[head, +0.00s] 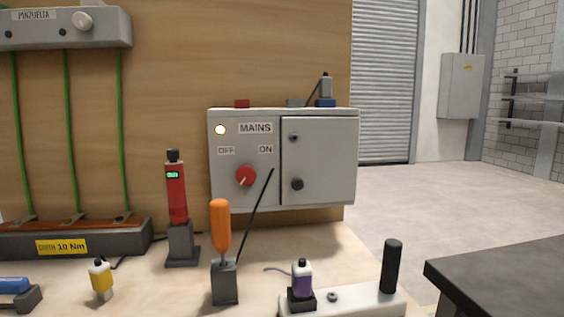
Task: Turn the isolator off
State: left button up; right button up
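The isolator is a grey wall box (245,195) marked MAINS, fixed to the wooden panel behind the bench. Its red rotary knob (246,175) sits below the OFF label (226,150) at left and the ON label (265,149) at right. A pale mark on the knob runs toward its lower left; I cannot tell for sure which position it is set to. A small lamp (220,130) at the box's upper left glows. Neither of my grippers is in view, and nothing touches the knob.
A red tool (177,195) and an orange-handled screwdriver (220,227) stand upright in holders before the box, a thin black rod (256,212) leaning beside it. A yellow bottle (100,278) and purple bottle (302,277) stand on the bench. A dark table (505,272) is at right.

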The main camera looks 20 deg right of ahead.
aim_at(246, 175)
jog(key=j+z, duration=0.25)
jog(key=j, duration=0.5)
jog(key=j+z, duration=0.3)
jog(key=j, duration=0.45)
